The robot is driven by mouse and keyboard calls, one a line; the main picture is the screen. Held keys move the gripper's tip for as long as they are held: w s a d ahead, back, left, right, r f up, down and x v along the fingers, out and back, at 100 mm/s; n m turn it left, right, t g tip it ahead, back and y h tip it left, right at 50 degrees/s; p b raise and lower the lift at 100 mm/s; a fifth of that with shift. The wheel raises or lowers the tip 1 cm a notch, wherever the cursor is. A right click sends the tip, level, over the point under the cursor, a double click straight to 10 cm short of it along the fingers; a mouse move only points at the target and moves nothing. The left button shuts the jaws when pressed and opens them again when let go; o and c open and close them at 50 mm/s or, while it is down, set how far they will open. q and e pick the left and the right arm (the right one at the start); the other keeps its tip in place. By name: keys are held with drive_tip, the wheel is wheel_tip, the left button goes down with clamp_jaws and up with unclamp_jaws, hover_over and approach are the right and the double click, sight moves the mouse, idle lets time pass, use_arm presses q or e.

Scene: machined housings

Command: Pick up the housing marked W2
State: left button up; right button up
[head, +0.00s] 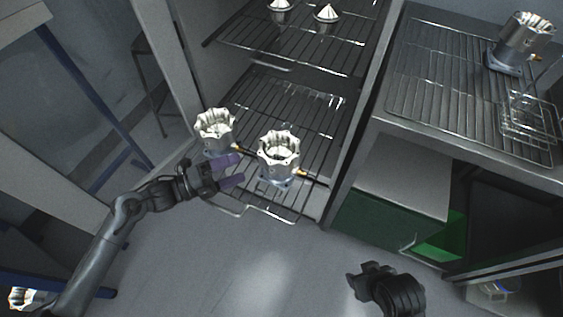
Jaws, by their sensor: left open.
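Two silver scalloped housings stand on the lower wire rack in the head view: a left one (215,131) and a right one (279,155) with a brass fitting low on its right side. Another similar housing (524,42) stands on the right-hand bench. No W2 mark is legible on any of them. My left gripper (238,169) is open and empty, with its purple fingers pointing right. It is just left of the right housing and below the left one in the picture. I cannot tell whether it touches either. A dark part of my right arm shows at the bottom; its fingers are not visible.
The lower wire rack (262,213) sticks out of the cabinet. An upper rack (350,62) holds two small cone-topped parts (327,15). A wire basket (528,115) stands on the right bench, with a green bin (375,222) below. The floor in front is clear.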

sight(260, 160)
use_arm(q)
drive_tip(key=b+x, duration=0.1)
drive_tip(key=x, duration=0.4)
drive_tip(key=shift+w+d+r+b, duration=0.1)
drive_tip(key=shift+d+r+b, duration=0.15)
drive_tip(key=shift+b, duration=0.15)
drive_tip(key=shift+c, duration=0.4)
clamp_jaws()
drive_tip(key=shift+r, duration=0.15)
